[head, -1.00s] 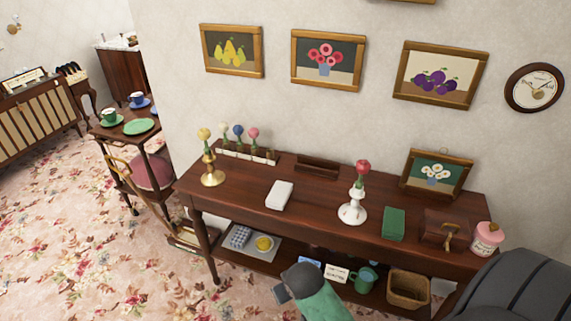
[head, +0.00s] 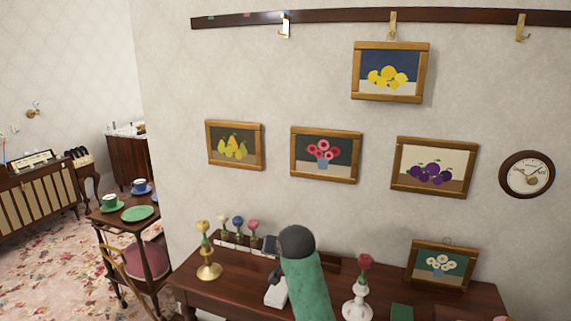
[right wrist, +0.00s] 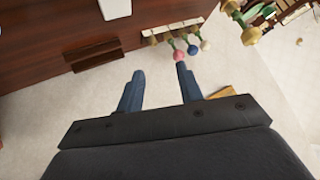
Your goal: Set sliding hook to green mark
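A dark wooden rail (head: 340,18) runs along the wall at the top of the head view. Left of that hook the rail bears a green mark (head: 211,17) and a reddish mark (head: 250,15); the hook is right of both. My right gripper (head: 270,245) is well below the rail, partly hidden by its wrist, in front of the flower rack. The right wrist view shows its two fingers (right wrist: 158,85) apart with nothing between them. My left gripper is not in view.
A second hook (head: 393,25) carries the lemon picture (head: 390,74); a third hook (head: 522,28) is empty. Several pictures and a clock (head: 526,174) hang lower.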

